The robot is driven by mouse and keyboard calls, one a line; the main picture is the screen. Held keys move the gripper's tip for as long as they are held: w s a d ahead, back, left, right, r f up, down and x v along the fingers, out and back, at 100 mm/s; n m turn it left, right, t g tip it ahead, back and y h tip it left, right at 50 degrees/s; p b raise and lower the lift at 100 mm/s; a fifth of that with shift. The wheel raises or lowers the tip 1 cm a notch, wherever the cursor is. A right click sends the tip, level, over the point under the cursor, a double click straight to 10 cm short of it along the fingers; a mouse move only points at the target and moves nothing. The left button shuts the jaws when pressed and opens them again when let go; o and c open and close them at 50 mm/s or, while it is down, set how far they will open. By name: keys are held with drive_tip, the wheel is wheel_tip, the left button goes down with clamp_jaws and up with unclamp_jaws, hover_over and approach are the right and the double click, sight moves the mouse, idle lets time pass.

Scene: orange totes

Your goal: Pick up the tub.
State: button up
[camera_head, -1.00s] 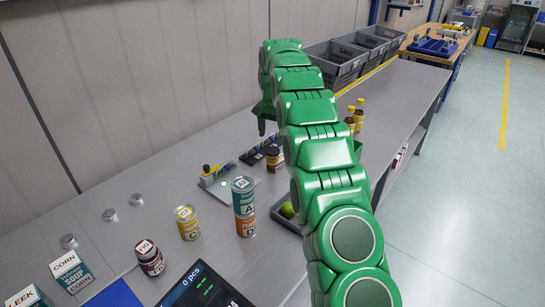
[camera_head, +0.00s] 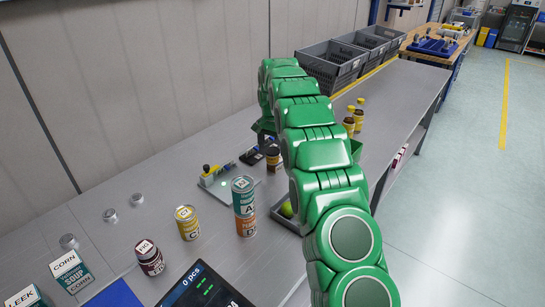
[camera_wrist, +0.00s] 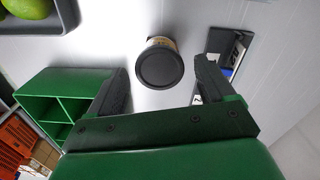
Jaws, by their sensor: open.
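The tub, a small round container with a dark lid and a tan side, stands upright on the grey bench. It shows in the wrist view (camera_wrist: 160,66) and in the head view (camera_head: 273,160). My gripper (camera_wrist: 161,75) is open, its two dark fingers apart on the left and right of the tub's lid in the picture. I see no contact between the fingers and the tub. In the head view my gripper hangs over the bench just behind the tub, partly hidden by my green arm.
A green divided box (camera_wrist: 62,100) is left of the fingers, and a dark tray (camera_wrist: 235,50) with small items lies to the right. A grey tray (camera_wrist: 45,25) holds a green fruit. Stacked cans (camera_head: 244,205) and a yellow can (camera_head: 187,223) stand nearer the head camera.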

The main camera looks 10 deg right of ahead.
drive_tip(key=shift+f, duration=1.3)
drive_tip(key=shift+r, duration=0.1)
drive_tip(key=c, duration=1.1)
